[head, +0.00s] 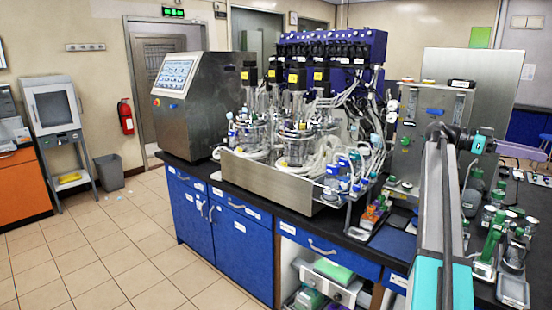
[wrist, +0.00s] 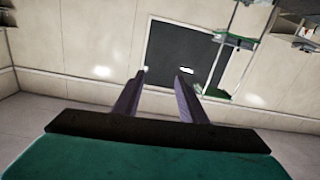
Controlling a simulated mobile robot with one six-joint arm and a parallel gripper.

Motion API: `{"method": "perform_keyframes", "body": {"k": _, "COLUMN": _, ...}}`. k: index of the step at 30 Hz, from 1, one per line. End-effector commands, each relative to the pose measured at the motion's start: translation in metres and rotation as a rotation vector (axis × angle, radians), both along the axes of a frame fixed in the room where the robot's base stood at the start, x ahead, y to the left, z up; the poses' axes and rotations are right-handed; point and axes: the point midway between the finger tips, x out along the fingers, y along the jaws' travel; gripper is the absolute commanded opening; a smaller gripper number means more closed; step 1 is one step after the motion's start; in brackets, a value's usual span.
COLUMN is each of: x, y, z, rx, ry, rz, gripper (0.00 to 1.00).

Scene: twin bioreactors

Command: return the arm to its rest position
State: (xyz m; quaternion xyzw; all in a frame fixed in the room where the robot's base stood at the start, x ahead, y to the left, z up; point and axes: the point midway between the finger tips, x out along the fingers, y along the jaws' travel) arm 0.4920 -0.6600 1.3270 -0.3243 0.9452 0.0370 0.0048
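My arm reaches from the lower right of the head view across the right part of the bench. My gripper shows at the right edge of the head view (head: 522,151) as purple fingers, partly cut off by the frame. In the wrist view my gripper (wrist: 160,85) has two purple fingers standing apart, with nothing between them. Behind the fingers is a pale wall (wrist: 80,45) with a dark panel (wrist: 185,50).
The bioreactor vessels (head: 290,140) stand on a steel base on the blue bench (head: 240,235). Bottles and green-handled tools (head: 495,230) crowd the bench below my arm. A steel control cabinet (head: 195,105) stands at left.

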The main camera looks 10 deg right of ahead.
Motion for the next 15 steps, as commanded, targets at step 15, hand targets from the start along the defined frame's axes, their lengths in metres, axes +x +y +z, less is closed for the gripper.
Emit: {"method": "perform_keyframes", "body": {"k": 15, "x": 0.06, "y": 0.039, "z": -0.121, "rx": 0.297, "ry": 0.063, "rz": 0.231, "gripper": 0.38}}
